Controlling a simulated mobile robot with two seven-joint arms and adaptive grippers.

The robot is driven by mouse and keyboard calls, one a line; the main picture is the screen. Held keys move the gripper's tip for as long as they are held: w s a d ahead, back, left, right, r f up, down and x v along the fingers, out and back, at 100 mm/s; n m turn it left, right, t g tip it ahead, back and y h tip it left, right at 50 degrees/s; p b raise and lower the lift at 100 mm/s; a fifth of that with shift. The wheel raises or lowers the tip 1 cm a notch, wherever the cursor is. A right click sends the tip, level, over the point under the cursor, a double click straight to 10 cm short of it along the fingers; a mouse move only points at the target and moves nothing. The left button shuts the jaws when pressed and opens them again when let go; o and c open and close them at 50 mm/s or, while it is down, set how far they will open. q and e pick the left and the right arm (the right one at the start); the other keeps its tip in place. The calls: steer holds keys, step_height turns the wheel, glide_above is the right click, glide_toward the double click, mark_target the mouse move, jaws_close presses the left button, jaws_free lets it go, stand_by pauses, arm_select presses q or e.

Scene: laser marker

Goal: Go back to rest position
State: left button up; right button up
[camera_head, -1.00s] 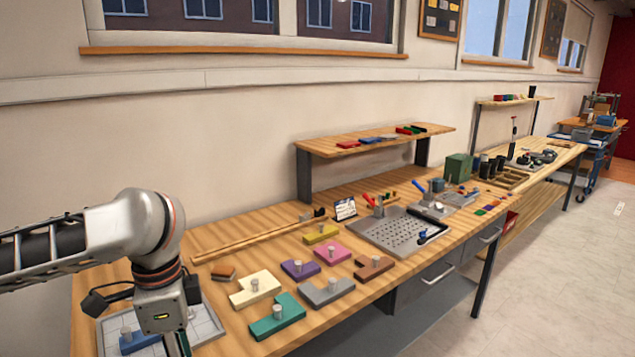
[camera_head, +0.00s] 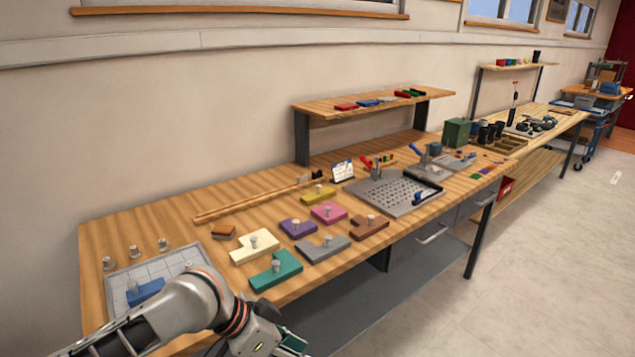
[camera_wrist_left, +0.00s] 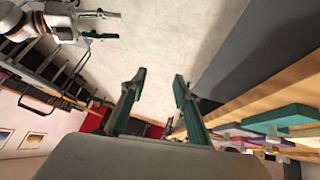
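My left arm comes in at the bottom left of the head view, and its gripper (camera_head: 290,345) is at the bottom edge, in front of the bench's front edge, partly cut off. In the left wrist view the left gripper's two green-and-black fingers (camera_wrist_left: 158,82) stand apart with nothing between them. My right arm shows at the top left of the left wrist view; its small gripper (camera_wrist_left: 112,26) seems to have its fingers apart and empty.
The wooden bench (camera_head: 130,225) holds several colored puzzle blocks, such as a teal one (camera_head: 275,270), and a gridded tray (camera_head: 122,285) with a blue block (camera_head: 147,291). A shelf (camera_head: 320,107) stands behind.

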arm_select(q)
step_height(320, 180, down, 11)
steer(key=a+n+t, duration=0.3)
steer(key=n+t, duration=0.3)
steer(key=t, duration=0.1)
steer(key=s+a+f+n+t+y, duration=0.1)
steer(key=s+a+f+y, duration=0.3)
steer(key=s+a+f, duration=0.7)
steer(key=a, duration=0.3)
steer(key=shift+s+t+y, duration=0.3)
steer(key=shift+t, duration=0.1)
